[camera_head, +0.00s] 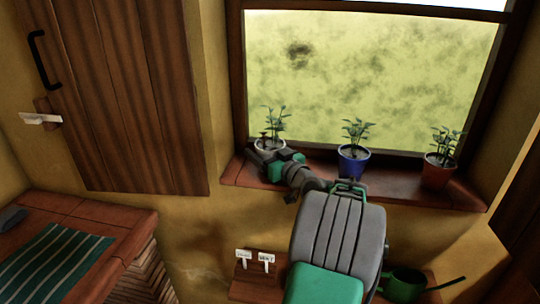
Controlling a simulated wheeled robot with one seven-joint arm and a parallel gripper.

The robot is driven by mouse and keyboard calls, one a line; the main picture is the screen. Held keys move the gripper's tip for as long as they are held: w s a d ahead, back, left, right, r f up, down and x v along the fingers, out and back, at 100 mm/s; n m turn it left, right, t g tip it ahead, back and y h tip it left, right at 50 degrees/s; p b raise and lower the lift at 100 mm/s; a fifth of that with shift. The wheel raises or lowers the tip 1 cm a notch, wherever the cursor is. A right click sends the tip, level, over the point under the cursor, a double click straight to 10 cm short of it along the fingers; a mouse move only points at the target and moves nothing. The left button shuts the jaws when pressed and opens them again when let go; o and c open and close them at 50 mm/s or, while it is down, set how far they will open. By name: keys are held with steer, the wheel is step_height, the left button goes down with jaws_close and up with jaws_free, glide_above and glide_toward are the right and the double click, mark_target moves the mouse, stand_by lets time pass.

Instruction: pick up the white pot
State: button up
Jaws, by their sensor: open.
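The white pot (265,145) holds a green leafy plant and stands at the left end of the brick window sill. Its lower part is hidden behind my wrist. My gripper (263,155) is at the white pot, at the front of it in the picture. Its jaws are open, but the fingers are small and partly hidden, so I cannot tell whether they are around the pot or beside it.
A blue pot (354,162) stands mid-sill and a terracotta pot (438,172) at the right, both with plants. A wooden shutter (135,90) is left of the window. Below are a green watering can (405,284), white labels (243,257) and a counter with a striped cloth (55,265).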

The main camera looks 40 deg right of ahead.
steer(key=c, duration=1.7)
